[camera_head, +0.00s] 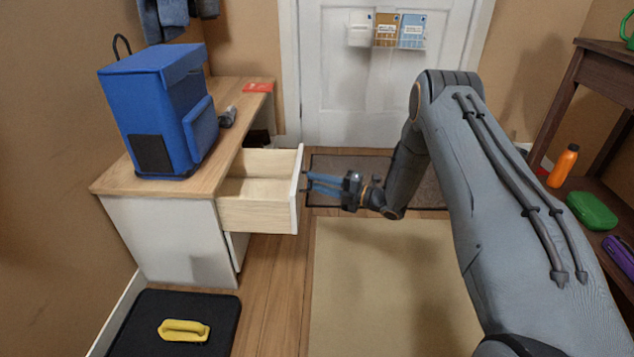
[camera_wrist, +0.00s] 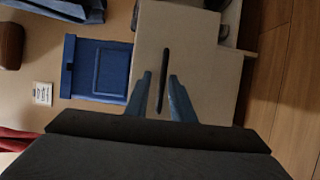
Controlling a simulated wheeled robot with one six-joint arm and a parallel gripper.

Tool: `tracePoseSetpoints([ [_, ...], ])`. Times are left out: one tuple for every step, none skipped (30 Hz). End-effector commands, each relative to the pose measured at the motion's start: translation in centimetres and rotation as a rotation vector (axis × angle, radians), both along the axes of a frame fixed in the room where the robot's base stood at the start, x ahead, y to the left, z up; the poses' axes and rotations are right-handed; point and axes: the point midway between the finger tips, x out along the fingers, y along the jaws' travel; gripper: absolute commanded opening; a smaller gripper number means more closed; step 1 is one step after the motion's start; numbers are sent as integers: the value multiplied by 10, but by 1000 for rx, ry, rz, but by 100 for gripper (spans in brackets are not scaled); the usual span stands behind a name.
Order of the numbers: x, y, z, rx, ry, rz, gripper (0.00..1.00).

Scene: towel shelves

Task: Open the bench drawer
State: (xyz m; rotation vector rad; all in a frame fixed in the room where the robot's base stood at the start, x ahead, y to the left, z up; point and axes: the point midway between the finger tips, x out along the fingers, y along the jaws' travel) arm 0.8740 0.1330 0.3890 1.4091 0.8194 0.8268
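The bench drawer (camera_head: 260,212) is pulled well out of the white bench with a wooden top (camera_head: 225,103); its inside looks empty. Its pale front (camera_wrist: 205,50) fills the middle of the wrist view, with a dark bar handle (camera_wrist: 166,65). My gripper (camera_head: 308,182) is just right of the drawer front, its blue fingers pointing at it. In the wrist view my gripper (camera_wrist: 161,76) is open, one finger on each side of the handle with gaps visible. I cannot tell whether the fingers touch the front.
A blue backpack (camera_head: 155,115) stands on the bench, with a small grey item (camera_head: 228,117) and a red item (camera_head: 258,87) behind it. A dark mat with a yellow object (camera_head: 184,330) lies in front. A dark shelf (camera_head: 603,65) stands at right. The beige rug (camera_head: 385,285) is clear.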

Motion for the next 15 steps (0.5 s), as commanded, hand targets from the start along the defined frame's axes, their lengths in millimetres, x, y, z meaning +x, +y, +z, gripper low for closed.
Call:
tracePoseSetpoints([
  [0,0,-1,0,1,-1,27],
  [0,0,-1,0,1,-1,27],
  [0,-1,-1,-1,2,-1,27],
  [0,-1,-1,-1,2,-2,27],
  [0,-1,-2,-1,3,-2,27],
  [0,-1,-2,-1,3,-2,27],
  [0,-1,-2,-2,3,-2,27],
  [0,-1,-2,-2,3,-2,27],
  [-1,-2,-2,-2,3,-3,27],
  [-1,-3,-2,-2,3,-3,27],
  [-2,-5,-2,-2,3,-3,27],
  [-4,-8,-2,-2,5,-4,27],
  [-6,-11,-1,-2,5,-5,27],
  [-7,-15,-1,-2,5,-6,27],
  [-11,-20,-1,-2,5,-6,27],
])
